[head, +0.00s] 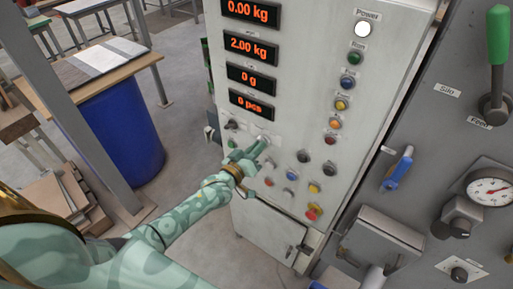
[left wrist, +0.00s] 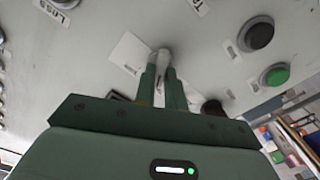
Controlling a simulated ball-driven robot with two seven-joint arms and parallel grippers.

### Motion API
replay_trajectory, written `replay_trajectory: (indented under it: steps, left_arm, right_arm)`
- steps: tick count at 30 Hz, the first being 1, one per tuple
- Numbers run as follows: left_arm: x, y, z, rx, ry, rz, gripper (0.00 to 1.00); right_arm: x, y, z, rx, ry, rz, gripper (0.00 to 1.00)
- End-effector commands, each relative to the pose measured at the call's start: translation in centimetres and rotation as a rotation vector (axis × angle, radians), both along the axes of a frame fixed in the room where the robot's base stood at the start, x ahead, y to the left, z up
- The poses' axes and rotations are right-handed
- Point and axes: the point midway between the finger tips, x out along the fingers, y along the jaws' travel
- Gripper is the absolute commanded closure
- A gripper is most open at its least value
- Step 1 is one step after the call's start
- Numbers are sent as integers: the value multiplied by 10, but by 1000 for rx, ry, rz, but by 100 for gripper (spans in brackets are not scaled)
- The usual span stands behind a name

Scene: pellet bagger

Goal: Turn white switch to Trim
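The white switch (left wrist: 161,57) shows in the left wrist view as a pale knob on the panel, with a white label plate (left wrist: 128,52) beside it. My left gripper (left wrist: 160,72) has its two green fingers close on either side of the knob and looks shut on it. In the head view my left gripper (head: 258,147) reaches the lower part of the grey control cabinet (head: 318,110) and largely hides the switch. The plate's lettering is too small to read, so the switch's setting cannot be told. My right gripper is not in view.
Several buttons and knobs surround the switch, including a black knob (left wrist: 261,34) and a green button (left wrist: 276,75). Lit displays (head: 250,46) are above. A blue barrel (head: 122,130) stands left.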

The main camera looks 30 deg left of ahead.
Motion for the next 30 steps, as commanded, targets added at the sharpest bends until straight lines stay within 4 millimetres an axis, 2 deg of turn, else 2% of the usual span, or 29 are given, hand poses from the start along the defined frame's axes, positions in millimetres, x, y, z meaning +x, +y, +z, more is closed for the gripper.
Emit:
replay_trajectory:
  steps: [11,30]
  left_arm:
    - [0,0,0,92,-13,0,100]
    - [0,-1,0,650,-91,0,100]
  right_arm:
    - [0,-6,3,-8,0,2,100]
    - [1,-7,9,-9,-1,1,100]
